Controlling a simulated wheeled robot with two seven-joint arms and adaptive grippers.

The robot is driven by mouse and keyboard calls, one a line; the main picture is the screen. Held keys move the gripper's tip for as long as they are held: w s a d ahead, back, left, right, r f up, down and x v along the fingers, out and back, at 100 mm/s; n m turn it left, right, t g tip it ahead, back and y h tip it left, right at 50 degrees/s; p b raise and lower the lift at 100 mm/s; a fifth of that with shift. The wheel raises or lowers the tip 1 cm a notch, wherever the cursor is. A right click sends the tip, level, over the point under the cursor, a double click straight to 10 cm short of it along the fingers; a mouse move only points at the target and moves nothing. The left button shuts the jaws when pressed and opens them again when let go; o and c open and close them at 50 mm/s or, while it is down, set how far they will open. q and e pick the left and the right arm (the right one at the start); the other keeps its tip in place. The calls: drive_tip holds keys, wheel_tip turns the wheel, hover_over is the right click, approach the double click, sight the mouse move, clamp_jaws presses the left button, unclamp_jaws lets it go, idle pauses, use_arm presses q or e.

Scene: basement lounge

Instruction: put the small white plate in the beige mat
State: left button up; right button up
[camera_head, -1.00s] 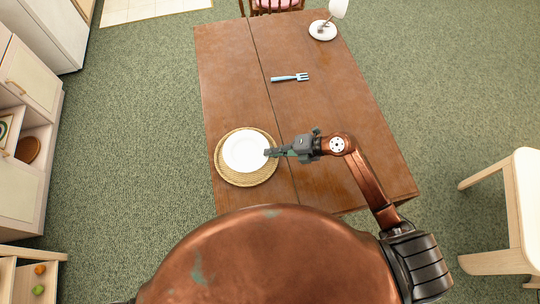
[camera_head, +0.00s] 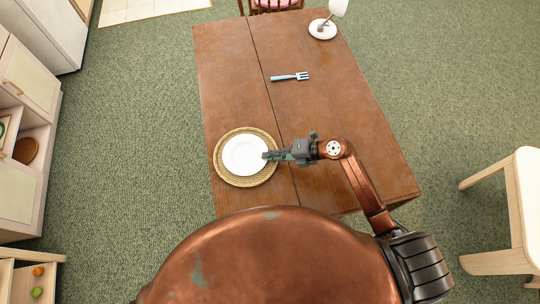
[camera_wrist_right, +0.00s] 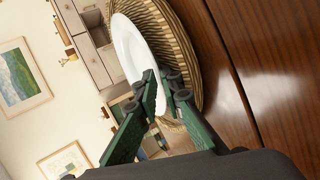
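The small white plate (camera_head: 244,155) is over the middle of the round woven beige mat (camera_head: 226,177), whose rim shows all around it. The mat lies on the near left part of the brown table. My right gripper (camera_head: 268,155) reaches in from the right at the plate's right edge. In the right wrist view, the plate (camera_wrist_right: 132,48) has its rim between the two green fingers (camera_wrist_right: 162,88), which are closed on it; the mat (camera_wrist_right: 178,45) is behind. Whether the plate touches the mat is hard to tell. My left gripper is not in view.
The table (camera_head: 340,120) is otherwise clear. A pale chair (camera_head: 510,220) stands at the right; cabinets (camera_head: 25,100) are on the left.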

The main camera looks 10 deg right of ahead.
drive_tip(key=p+v, duration=0.1)
drive_tip(key=v, duration=1.1)
